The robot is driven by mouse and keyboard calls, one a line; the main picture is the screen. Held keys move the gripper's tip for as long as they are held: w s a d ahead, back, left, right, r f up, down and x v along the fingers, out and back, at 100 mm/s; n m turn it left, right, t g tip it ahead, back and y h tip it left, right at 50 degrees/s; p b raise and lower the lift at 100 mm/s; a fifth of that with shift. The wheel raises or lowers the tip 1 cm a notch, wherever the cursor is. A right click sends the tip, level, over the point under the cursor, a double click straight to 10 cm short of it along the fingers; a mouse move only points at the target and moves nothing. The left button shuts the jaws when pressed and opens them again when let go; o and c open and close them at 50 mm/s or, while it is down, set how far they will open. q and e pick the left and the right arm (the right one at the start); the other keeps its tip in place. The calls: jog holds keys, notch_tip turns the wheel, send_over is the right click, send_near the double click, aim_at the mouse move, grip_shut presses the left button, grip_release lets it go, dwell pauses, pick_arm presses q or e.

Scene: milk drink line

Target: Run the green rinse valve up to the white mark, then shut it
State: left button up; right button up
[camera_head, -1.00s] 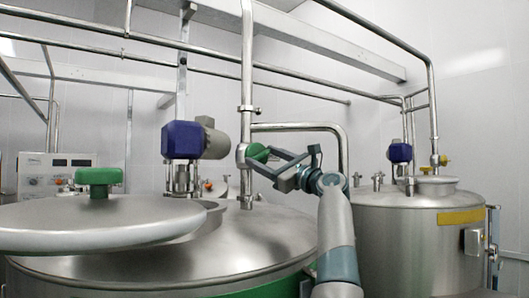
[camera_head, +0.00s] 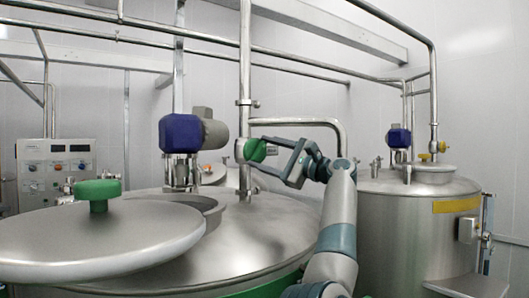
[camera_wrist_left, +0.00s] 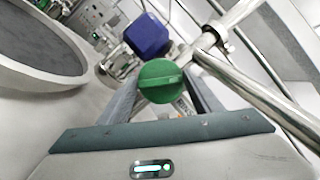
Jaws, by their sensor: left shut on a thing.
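The green rinse valve (camera_head: 255,149) is a round knob with a raised bar, on the upright steel pipe behind the large tank's lid. My left gripper (camera_head: 272,150) reaches it from the right and is shut on it. In the left wrist view the green valve (camera_wrist_left: 160,82) sits between the two fingers of my left gripper (camera_wrist_left: 163,92), its bar roughly level in the picture. I cannot make out a white mark in either view. My right gripper is not in view.
A blue motor (camera_head: 181,136) stands just left of the valve. The large tank's round lid (camera_head: 95,240) with a green handle (camera_head: 98,189) fills the left front. A second tank (camera_head: 400,230) stands at the right. Steel pipes (camera_head: 300,123) run around the valve.

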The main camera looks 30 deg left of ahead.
pick_arm(q)
jog(key=o, duration=0.9)
jog(key=shift+d+f+b, duration=0.2)
jog(key=shift+d+b, duration=0.2)
jog(key=shift+d, duration=0.15)
jog(key=b+v, duration=0.5)
jog(key=v, duration=1.1)
jog(key=shift+d+b, duration=0.15)
jog(key=shift+b, duration=0.2)
